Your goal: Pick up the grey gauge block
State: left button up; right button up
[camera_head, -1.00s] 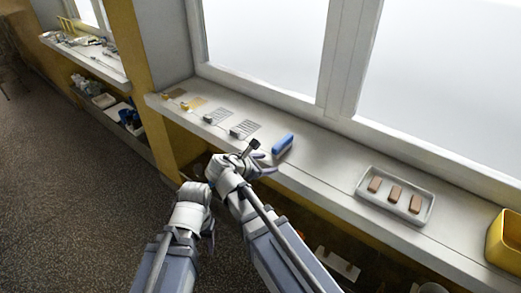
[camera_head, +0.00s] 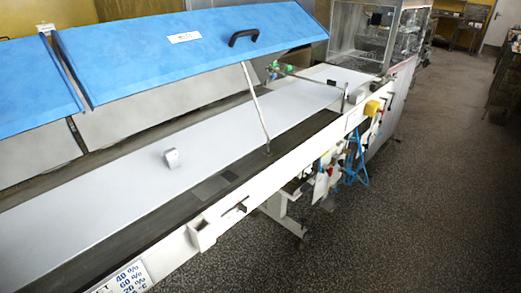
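A small pale grey block (camera_head: 172,158), which looks like the grey gauge block, stands on the white belt (camera_head: 110,186) of a long machine, left of the middle of the head view. A small dark mark shows on its face. The belt around it is bare. Neither of my grippers is in view, and nothing touches the block.
A raised blue lid (camera_head: 190,50) with a black handle hangs over the back of the belt, held by a thin metal strut (camera_head: 256,108). A white rail (camera_head: 275,165) runs along the front. A clear-walled box (camera_head: 365,35) stands at the far end. Speckled floor (camera_head: 420,200) is open at right.

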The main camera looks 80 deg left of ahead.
aim_at(171, 155)
jog(key=u, duration=3.35)
jog(key=k+l+u, duration=0.2)
jog(key=k, duration=0.25)
jog(key=l, duration=0.05)
